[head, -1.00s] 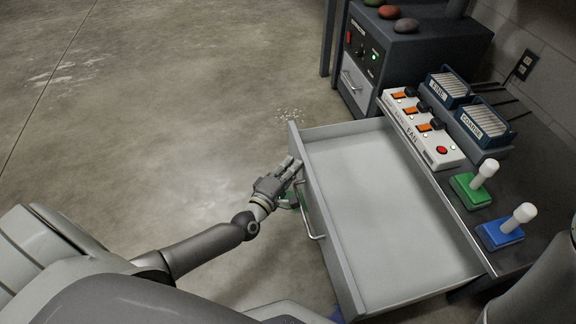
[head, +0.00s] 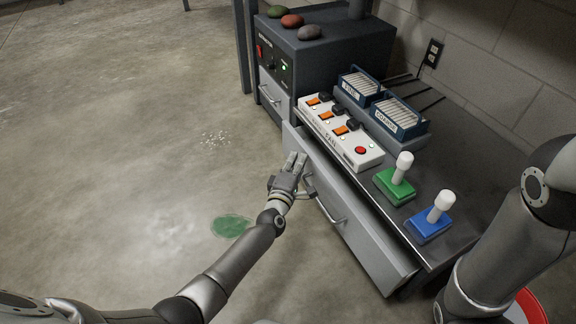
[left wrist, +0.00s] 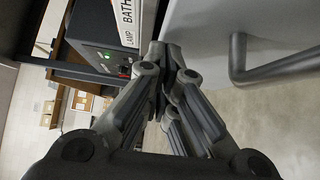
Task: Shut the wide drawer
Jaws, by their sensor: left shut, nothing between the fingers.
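The wide drawer (head: 374,246) is under the bench top, its grey front close to the bench edge with a narrow dark strip along its top. Its inside is hidden. Its bar handle (head: 338,221) is on the front. My left gripper (head: 297,160) is shut and empty, with its fingertips at the left part of the drawer front. In the left wrist view, the shut fingertips (left wrist: 168,52) are beside the pale drawer front (left wrist: 207,28), left of the handle (left wrist: 275,68). Whether they touch it is unclear. My right gripper is out of view.
On the bench (head: 455,180) are a switch panel (head: 335,135), two blue racks (head: 400,118), and green (head: 395,187) and blue (head: 429,225) joystick blocks. A dark cabinet (head: 325,60) stands at the back. The floor left is clear, with a green patch (head: 231,226).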

